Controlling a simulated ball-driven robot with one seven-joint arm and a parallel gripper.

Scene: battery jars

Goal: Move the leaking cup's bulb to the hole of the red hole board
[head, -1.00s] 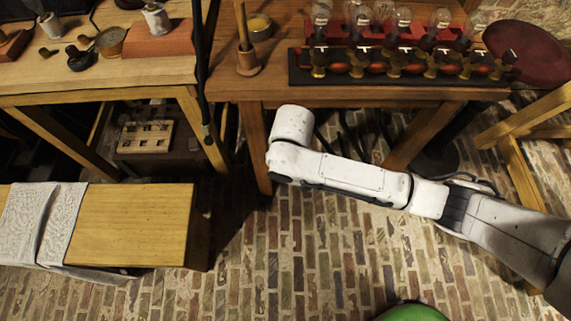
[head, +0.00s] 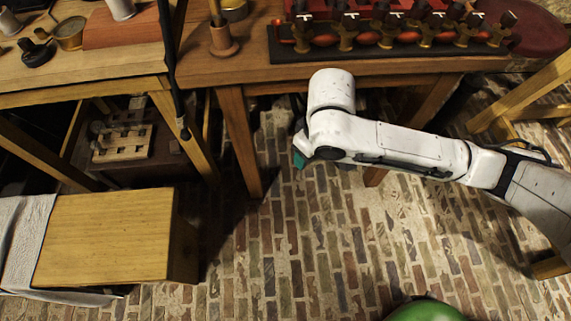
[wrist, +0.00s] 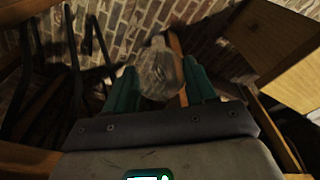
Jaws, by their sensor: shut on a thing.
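My gripper (wrist: 160,88) shows in the wrist view with its two green fingers closed on a clear glass bulb (wrist: 157,65). The bulb is dim and partly blurred. In the head view only a small teal part of my gripper (head: 299,160) shows beside my white arm, below the table edge; the bulb is hidden there. A row of brass and red fittings (head: 380,33) stands on a dark base on the table; I cannot tell which belongs to the leaking cup. I cannot surely identify the red hole board; no hole shows on the reddish board (head: 125,31) at upper left.
The wooden table (head: 255,68) is above my gripper, with its legs close by. A yellow wooden bench (head: 105,235) with a cloth stands at lower left. A pale holed block (head: 122,145) sits under the left table. Brick floor (head: 300,260) is open in the middle.

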